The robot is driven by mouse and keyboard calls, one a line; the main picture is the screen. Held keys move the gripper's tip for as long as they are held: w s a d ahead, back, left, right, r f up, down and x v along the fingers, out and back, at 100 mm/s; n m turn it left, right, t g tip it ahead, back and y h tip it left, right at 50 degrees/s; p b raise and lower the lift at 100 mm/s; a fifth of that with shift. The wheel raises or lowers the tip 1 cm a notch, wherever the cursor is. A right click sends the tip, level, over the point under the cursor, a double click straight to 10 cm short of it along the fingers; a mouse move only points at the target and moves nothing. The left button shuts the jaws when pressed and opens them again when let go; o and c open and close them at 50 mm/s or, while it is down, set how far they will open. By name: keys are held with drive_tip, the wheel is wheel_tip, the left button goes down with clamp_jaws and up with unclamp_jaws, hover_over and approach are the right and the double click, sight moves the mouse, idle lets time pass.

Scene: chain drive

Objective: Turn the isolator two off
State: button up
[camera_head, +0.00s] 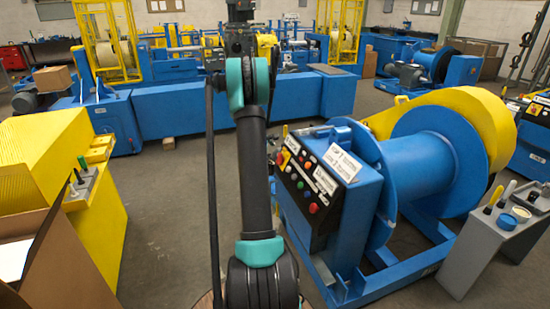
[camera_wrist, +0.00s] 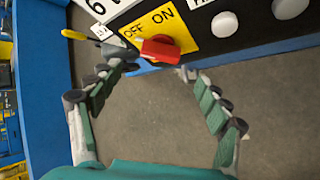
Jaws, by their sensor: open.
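The isolator switch shows in the wrist view as a red knob (camera_wrist: 160,48) on a yellow plate (camera_wrist: 185,35) marked OFF and ON. The plate is on the dark control panel's edge. I cannot tell for sure which mark the knob points to. My gripper (camera_wrist: 150,70) is open, with its fingers spread to the left and right below the knob. In the head view the isolator's yellow plate (camera_head: 292,145) is on the blue control cabinet (camera_head: 350,205). The gripper is not clear in that view.
White buttons (camera_wrist: 225,25) sit right of the isolator on the panel. A large blue drum (camera_head: 440,150) stands right of the cabinet, and a grey tool stand (camera_head: 475,245) at far right. A yellow machine (camera_head: 50,150) stands left. Open floor (camera_head: 165,220) lies between.

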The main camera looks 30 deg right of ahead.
drive_tip(key=shift+v, duration=1.7)
